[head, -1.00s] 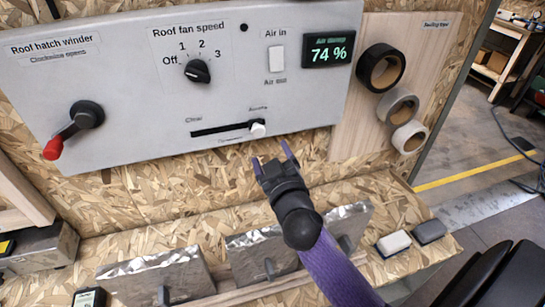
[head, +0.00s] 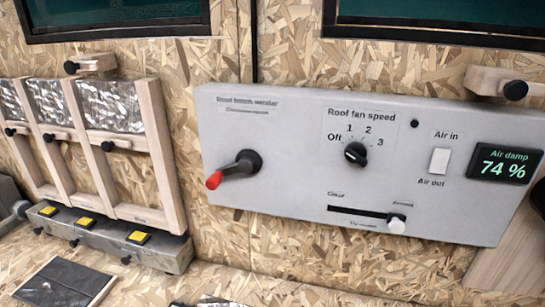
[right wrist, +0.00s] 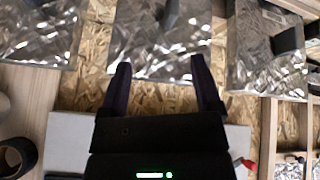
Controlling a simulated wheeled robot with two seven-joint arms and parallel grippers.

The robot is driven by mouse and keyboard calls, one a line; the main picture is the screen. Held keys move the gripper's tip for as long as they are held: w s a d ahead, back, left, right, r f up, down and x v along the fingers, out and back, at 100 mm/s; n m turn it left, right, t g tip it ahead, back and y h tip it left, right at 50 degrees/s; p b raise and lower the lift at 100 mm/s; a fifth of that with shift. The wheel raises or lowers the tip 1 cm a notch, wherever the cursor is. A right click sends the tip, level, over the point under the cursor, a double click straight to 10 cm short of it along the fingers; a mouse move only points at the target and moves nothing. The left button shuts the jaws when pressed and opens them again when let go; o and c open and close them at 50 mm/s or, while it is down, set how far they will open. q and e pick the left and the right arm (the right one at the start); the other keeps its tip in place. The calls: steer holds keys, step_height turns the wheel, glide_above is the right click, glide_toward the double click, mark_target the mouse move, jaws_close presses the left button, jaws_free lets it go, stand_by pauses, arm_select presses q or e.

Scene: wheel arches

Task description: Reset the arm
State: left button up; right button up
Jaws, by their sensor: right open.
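My right gripper (right wrist: 160,66) shows in the right wrist view, with its two dark purple fingers spread apart and nothing between them. Shiny foil-faced panels (right wrist: 155,52) lie beyond its fingertips; I cannot tell how far away. The grey control panel (right wrist: 68,135) shows partly behind the gripper body, with a bit of the red winder handle (right wrist: 248,163) at right. Neither gripper shows in the head view, and my left gripper is in no view.
In the head view, the grey control panel (head: 300,182) is on a chipboard wall, with a winder (head: 238,168), fan knob (head: 355,153) and slider knob (head: 396,224). Wooden frames with foil (head: 152,140) stand at left. A dark roll (right wrist: 16,157) shows in the right wrist view.

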steer(key=s+a+f+n+g+y, duration=0.1)
steer(key=s+a+f+g+y, duration=0.15)
steer(key=s, duration=0.35)
steer(key=s+f+g+h+b, duration=0.2)
steer(key=f+b, duration=0.6)
steer(key=f, duration=1.9)
steer(key=s+d+f+b, duration=0.1)
steer(key=s+f+b, duration=0.1)
steer(key=s+f, duration=0.4)
steer(key=s+d+f+g+b, duration=0.1)
steer(key=s+f+b, duration=0.2)
steer(key=s+f, duration=0.4)
steer(key=shift+s+d+f+n+y, duration=0.15)
steer(key=shift+s+d+n+y, duration=0.15)
steer(key=shift+d+y, duration=0.1)
steer(key=shift+c, duration=0.3)
